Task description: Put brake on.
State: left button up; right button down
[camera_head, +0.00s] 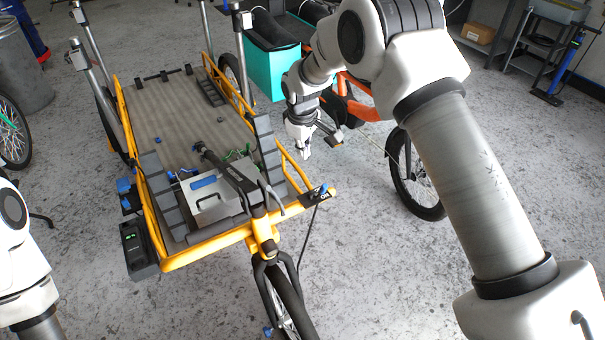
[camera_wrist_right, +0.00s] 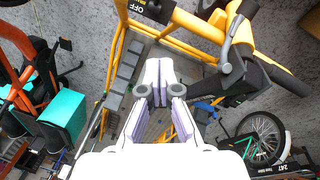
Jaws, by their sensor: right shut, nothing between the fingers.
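The yellow cargo bike (camera_head: 205,250) stands on the left in the head view. A small black box (camera_head: 317,195) with a blue part sits on its front right frame corner. In the wrist view a black box (camera_wrist_right: 152,9) lettered OFF sits on the yellow frame at the top edge. A grey lever (camera_wrist_right: 235,32) shows by the handlebar there. My right gripper (camera_head: 306,152) is shut and empty, above and beyond the black box, to the right of the bike frame. Its closed fingers (camera_wrist_right: 159,75) fill the middle of the wrist view. My left gripper is out of view.
An orange bike (camera_head: 362,110) with a teal box (camera_head: 270,72) stands behind my right arm. A black handlebar stem (camera_head: 228,172) rises over the yellow bike's deck. A cable (camera_head: 308,235) hangs below the black box. Bare floor (camera_head: 365,270) lies right of the front wheel.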

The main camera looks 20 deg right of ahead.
jog(key=s+d+f+p, duration=0.2)
jog(key=d+f, duration=0.1)
jog(key=f, duration=0.7)
jog(key=shift+f, duration=0.3)
jog(key=shift+w+d, duration=0.1)
jog(key=shift+f, duration=0.1)
